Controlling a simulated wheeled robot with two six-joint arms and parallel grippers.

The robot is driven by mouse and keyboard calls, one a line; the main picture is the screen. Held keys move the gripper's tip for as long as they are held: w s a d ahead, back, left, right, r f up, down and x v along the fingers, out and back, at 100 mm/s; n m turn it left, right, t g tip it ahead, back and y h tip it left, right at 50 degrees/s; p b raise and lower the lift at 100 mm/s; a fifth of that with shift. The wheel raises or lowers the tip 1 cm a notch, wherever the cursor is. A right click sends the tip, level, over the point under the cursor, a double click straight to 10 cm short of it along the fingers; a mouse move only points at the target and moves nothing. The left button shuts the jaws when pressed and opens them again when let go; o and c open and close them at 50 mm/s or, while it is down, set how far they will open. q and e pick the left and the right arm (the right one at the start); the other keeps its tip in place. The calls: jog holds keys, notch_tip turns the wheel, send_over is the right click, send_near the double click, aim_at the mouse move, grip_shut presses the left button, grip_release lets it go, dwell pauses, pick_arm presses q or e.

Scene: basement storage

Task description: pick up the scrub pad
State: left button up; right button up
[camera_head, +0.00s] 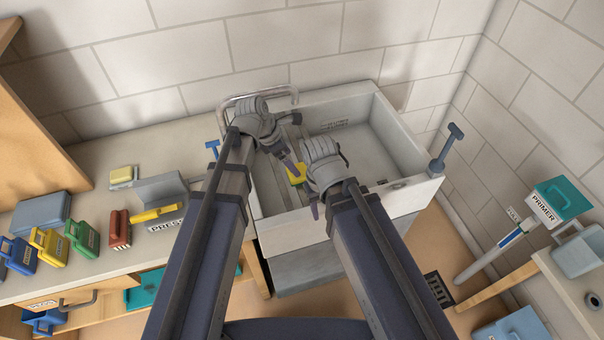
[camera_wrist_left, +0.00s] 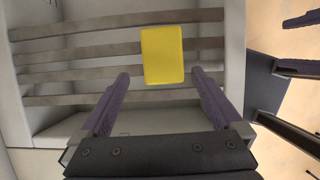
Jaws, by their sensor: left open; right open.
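The yellow scrub pad (camera_head: 296,174) lies in the left part of the sink, partly covered by my grippers in the head view. In the left wrist view the pad (camera_wrist_left: 163,50) rests flat across grey slats, with its near edge around the level of the fingertips. My left gripper (camera_head: 289,160) is over the sink beside the pad. In the left wrist view its open fingers (camera_wrist_left: 160,74) stand on either side of the pad's near end, with nothing held. My right gripper (camera_head: 314,206) is open over the sink's front, just right of the pad.
The counter (camera_head: 110,225) to the left bears several coloured containers, a red brush (camera_head: 119,229) and another yellow block (camera_head: 122,174). A blue-handled post (camera_head: 446,147) stands at the sink's right corner.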

aim_at(301, 170)
pick_arm(q)
jog(key=shift+d+b+x, duration=0.2)
jog(key=shift+b+x, duration=1.05)
jog(key=shift+x, duration=0.35)
jog(key=shift+d+b+x, duration=0.15)
jog(key=shift+b+x, duration=1.05)
jog(key=shift+x, duration=0.4)
jog(key=shift+s+r, duration=0.1)
jog(key=shift+r, duration=0.1)
jog(key=c, duration=1.2)
